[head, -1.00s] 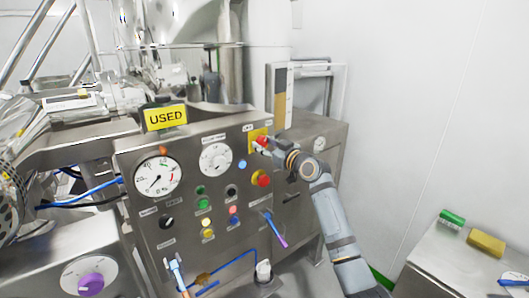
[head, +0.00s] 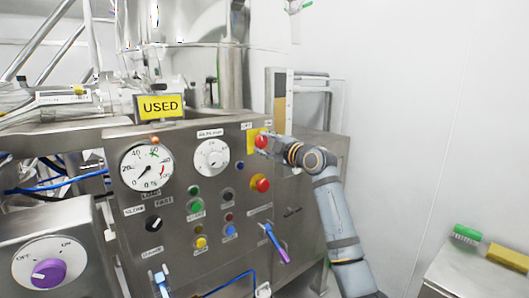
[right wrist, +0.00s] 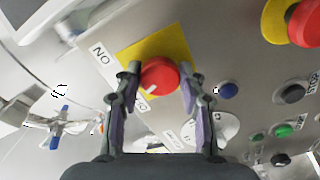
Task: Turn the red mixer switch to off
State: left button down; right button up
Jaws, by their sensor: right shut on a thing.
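The red mixer switch (head: 261,141) is a round red knob on a yellow plate (head: 251,141) at the upper right of the steel control panel. In the right wrist view the red knob (right wrist: 159,76) sits between the two fingers, with a short white mark on its lower part. An ON label (right wrist: 103,52) is beside the yellow plate. My right gripper (right wrist: 160,80) is shut on the knob, one finger at each side; in the head view my right gripper (head: 265,143) reaches it from the right and partly hides the plate. My left gripper is not in view.
A red emergency-type button (head: 263,185) on yellow is just below. Several coloured buttons, a gauge (head: 147,168) and a white dial (head: 212,157) fill the panel. A purple knob (head: 48,272) is at lower left. A side table (head: 462,275) holds green and yellow items.

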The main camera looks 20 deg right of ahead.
jog(key=n+b, duration=0.1)
jog(key=n, duration=0.1)
jog(key=shift+f+n, duration=0.2)
jog(key=shift+n, duration=0.2)
jog(key=shift+r+n+b, duration=0.1)
jog(key=shift+n+b, duration=0.4)
jog(key=shift+n, duration=1)
jog(key=o, duration=1.2)
jog(key=shift+r, duration=0.1)
jog(key=shift+c, duration=0.2)
jog(key=shift+s, duration=0.1)
jog(key=v, duration=1.1)
jog(key=shift+s, duration=0.4)
